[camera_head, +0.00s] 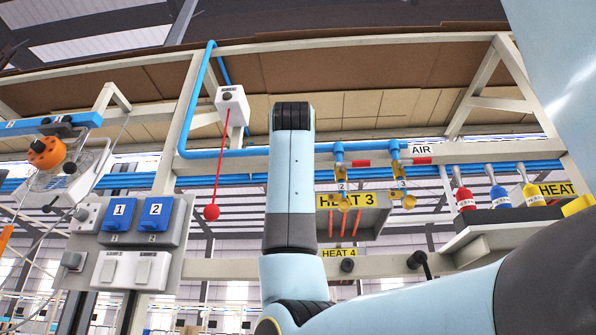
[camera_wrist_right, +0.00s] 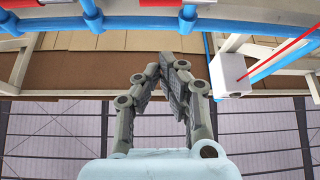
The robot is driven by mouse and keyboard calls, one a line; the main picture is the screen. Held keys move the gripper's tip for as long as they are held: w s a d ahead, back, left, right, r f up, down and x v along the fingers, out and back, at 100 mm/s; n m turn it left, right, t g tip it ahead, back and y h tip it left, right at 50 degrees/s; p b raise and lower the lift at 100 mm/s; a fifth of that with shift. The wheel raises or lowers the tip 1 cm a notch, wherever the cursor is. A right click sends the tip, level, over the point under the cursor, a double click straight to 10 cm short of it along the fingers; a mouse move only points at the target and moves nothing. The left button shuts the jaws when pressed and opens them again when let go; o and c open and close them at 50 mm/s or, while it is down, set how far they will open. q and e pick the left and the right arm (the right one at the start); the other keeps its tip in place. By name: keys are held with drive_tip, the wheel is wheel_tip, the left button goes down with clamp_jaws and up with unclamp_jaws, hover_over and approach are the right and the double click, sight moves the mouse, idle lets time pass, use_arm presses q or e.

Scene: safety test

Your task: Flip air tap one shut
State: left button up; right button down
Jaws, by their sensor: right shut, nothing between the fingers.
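Air tap one is hidden behind my right arm in the head view. Air taps two (camera_head: 340,180) and three (camera_head: 402,180) show right of the arm, with red and white handles lying sideways below the AIR label (camera_head: 420,149). In the right wrist view, which looks upside down, blue tap branches run along the top edge. The branch nearest the white box appears to be tap one (camera_wrist_right: 187,14), with a red handle (camera_wrist_right: 160,3) sideways beside it. My right gripper (camera_wrist_right: 167,62) is shut and empty, apart from the taps in the picture. My left gripper is out of view.
A white box (camera_head: 232,104) with a red pull cord and ball (camera_head: 212,212) hangs left of my arm. A blue pipe (camera_head: 230,153) runs along the frame. Blue switches (camera_head: 136,219) are at left, coloured bottles (camera_head: 497,194) at right. HEAT 3 sign (camera_head: 345,200) is close by.

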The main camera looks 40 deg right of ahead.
drive_tip(key=v, duration=0.2)
drive_tip(key=shift+s+a, duration=0.2)
drive_tip(key=shift+s, duration=0.05)
idle(0.4)
